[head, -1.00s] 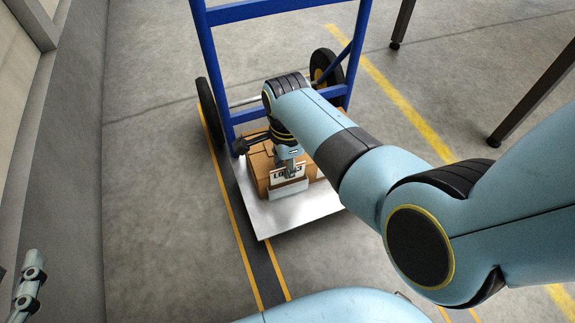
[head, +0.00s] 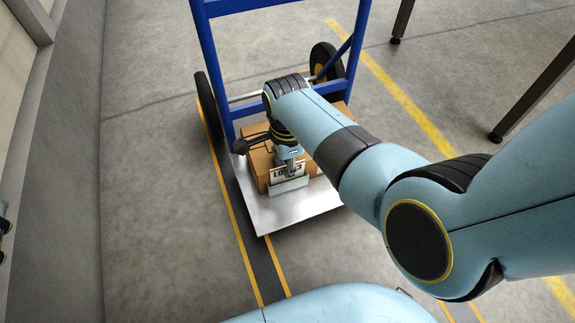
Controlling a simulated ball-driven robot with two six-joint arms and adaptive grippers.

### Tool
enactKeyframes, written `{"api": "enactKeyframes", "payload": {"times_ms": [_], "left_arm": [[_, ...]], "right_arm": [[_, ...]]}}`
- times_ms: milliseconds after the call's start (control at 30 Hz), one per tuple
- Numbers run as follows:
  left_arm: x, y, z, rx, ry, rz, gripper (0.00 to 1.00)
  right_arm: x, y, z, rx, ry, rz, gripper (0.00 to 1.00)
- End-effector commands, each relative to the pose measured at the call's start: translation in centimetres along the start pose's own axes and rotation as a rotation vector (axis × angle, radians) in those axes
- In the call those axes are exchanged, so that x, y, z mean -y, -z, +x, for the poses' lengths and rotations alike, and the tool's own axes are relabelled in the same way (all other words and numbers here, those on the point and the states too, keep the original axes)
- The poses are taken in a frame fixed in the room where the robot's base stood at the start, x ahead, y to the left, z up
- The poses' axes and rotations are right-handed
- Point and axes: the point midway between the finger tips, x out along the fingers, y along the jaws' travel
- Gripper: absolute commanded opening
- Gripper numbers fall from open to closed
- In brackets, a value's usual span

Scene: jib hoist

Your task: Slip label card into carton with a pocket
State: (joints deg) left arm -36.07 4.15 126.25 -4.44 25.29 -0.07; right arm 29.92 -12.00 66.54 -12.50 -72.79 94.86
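The brown carton (head: 261,163) sits on the hand truck's plate. A pale pocket (head: 289,187) is on its near face. The white label card (head: 276,174) with dark printing stands upright at the pocket, its lower edge hidden behind the pocket's front. I cannot tell how deep it sits. My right gripper (head: 290,172) reaches down from above, its fingers at the middle of the card, covering part of the print; it looks shut on the card. Only a dark sliver of my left arm's end (head: 4,228) shows at the left edge; its fingers cannot be made out.
The blue hand truck (head: 204,45) stands behind the carton, with black wheels and a bare metal plate (head: 300,209). A wall (head: 62,150) runs along the left. Dark legs (head: 540,90) stand at the upper right. The floor left of the truck is clear.

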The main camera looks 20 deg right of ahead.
Motion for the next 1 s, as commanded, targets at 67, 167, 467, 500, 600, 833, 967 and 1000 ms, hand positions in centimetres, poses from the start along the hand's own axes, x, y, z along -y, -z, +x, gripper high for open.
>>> {"api": "enactKeyframes", "payload": {"times_ms": [67,167,467,500,600,833,967,1000], "left_arm": [[0.0,0.09,0.19,-0.011,0.0,0.001,0.4],[0.03,0.41,0.42,-0.025,0.0,0.003,0.4],[0.04,0.43,0.44,-0.025,0.0,0.003,0.4],[0.03,0.4,0.4,-0.024,0.0,0.003,0.4],[0.02,0.32,0.31,-0.02,-0.001,0.002,0.4],[-0.01,0.2,0.12,-0.013,-0.001,0.002,0.4],[-0.02,0.18,0.05,-0.011,-0.001,0.001,0.4],[-0.02,0.19,0.05,-0.011,-0.002,0.002,0.4]], "right_arm": [[-0.68,0.07,0.65,-0.002,-0.015,-0.001,0.0],[-0.74,0.08,0.71,-0.002,-0.016,-0.001,0.0],[-0.91,0.08,0.81,-0.002,-0.02,-0.001,0.04],[-0.93,0.08,0.82,-0.002,-0.02,-0.001,0.1],[-0.94,0.09,0.82,-0.002,-0.021,-0.001,0.23],[-0.73,0.09,0.68,-0.002,-0.016,-0.001,0.44],[-0.58,0.09,0.57,-0.002,-0.013,-0.001,0.44],[-0.54,0.09,0.54,-0.002,-0.012,-0.001,0.44]]}}
